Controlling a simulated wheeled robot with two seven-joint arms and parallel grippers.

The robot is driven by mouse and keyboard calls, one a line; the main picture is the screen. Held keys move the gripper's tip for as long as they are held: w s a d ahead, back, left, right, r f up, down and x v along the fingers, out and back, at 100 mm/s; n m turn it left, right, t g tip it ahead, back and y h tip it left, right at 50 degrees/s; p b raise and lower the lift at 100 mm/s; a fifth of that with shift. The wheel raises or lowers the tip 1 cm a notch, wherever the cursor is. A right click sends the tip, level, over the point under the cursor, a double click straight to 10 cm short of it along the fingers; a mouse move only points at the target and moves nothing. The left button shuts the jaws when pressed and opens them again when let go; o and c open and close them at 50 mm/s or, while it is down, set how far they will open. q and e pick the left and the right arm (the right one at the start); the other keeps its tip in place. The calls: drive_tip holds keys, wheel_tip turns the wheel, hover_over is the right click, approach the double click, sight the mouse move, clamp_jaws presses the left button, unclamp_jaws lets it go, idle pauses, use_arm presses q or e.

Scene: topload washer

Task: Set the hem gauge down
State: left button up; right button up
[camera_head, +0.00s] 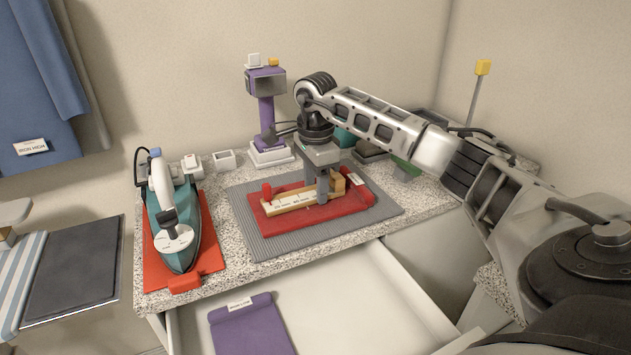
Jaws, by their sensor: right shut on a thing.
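The hem gauge (288,203) looks like a pale, cream ruler with dark marks and a raised wooden end at the right. It lies level over, or just above, a red tray (337,211); I cannot tell whether it touches the tray. My right gripper (323,194) points down and is shut on the gauge near its right end, hiding part of it. The tray sits on a grey ribbed mat (263,245) on the speckled counter. My left gripper is not in view.
A teal iron (179,230) stands on a red rest at the left. A purple post device (267,115) and small white boxes (224,159) stand at the back. An open drawer (360,295) below the counter holds a purple folded cloth (252,328). Green items (404,167) stand right of the mat.

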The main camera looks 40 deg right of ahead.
sight(315, 191)
drive_tip(key=o, duration=1.2)
drive_tip(key=shift+f, duration=0.15)
wheel_tip(315, 191, up, 12)
drive_tip(key=shift+r, duration=0.2)
